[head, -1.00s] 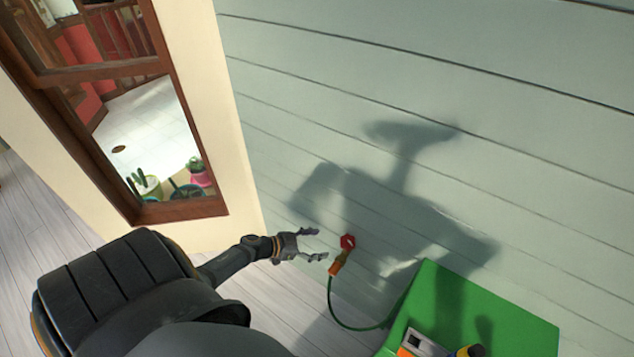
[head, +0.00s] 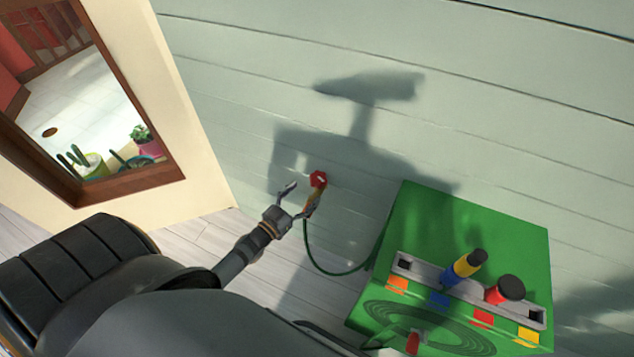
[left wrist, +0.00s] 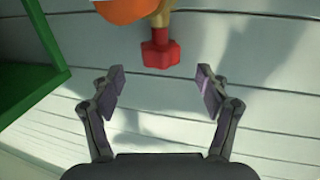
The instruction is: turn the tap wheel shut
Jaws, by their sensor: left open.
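The red tap wheel (head: 318,179) sits on a brass tap on the pale green wall. In the left wrist view, the red wheel (left wrist: 160,52) is centred just beyond the fingertips, with the brass stem (left wrist: 165,14) behind it. My left gripper (head: 299,200) is open beside the wheel, on its left in the head view. In the wrist view its two fingers (left wrist: 160,90) are spread and empty, and neither visibly touches the wheel. The finger nearer the wall partly covers the tap's lower part in the head view. My right gripper is not in view.
An orange hose fitting (left wrist: 125,8) sits close to the wheel. A window (head: 85,130) with potted plants is at left.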

